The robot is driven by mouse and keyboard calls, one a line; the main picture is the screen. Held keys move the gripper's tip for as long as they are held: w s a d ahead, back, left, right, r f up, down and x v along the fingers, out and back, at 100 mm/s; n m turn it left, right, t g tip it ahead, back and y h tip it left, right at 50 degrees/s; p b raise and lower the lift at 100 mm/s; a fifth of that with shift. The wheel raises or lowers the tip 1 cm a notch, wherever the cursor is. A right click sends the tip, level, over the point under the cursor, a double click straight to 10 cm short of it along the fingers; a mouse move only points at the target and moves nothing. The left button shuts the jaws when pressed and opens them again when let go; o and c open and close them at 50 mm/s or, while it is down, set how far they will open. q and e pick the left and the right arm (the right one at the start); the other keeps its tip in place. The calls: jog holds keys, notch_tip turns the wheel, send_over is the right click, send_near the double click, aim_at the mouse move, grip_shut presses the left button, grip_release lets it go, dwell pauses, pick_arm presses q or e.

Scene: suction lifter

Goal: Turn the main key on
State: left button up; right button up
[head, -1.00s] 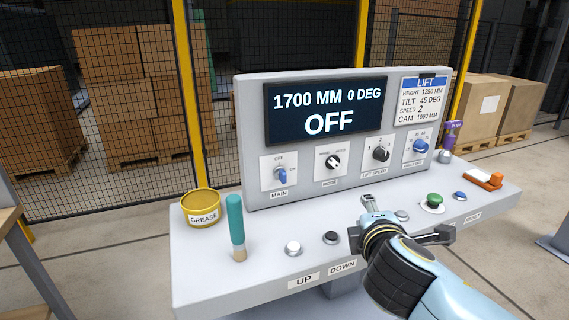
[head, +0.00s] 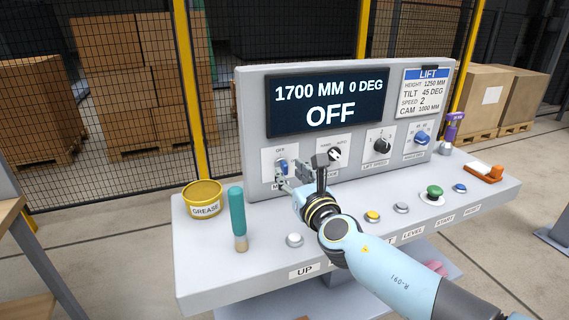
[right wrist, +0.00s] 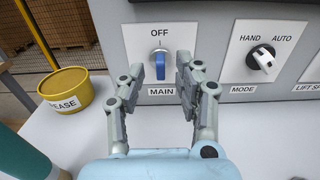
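The main key (head: 283,167) is a blue key on a white plate at the lower left of the panel. In the right wrist view the blue key (right wrist: 159,64) hangs straight down below the word OFF. The display (head: 328,106) reads OFF, 1700 MM, 0 DEG. My right gripper (head: 295,175) is just in front of the main key plate. In the right wrist view my right gripper (right wrist: 158,82) has its two fingers apart, one to each side of the key, with nothing visibly held. My left gripper is not in view.
The mode knob (right wrist: 262,58) is close right of the main key. A grease tin (head: 203,198) and a teal-handled brush (head: 238,218) stand at the console's left. Push buttons (head: 294,240) line the front.

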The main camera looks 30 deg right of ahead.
aim_at(286, 166)
jog(key=shift+x, duration=2.25)
jog(key=shift+s, duration=0.1)
grip_shut()
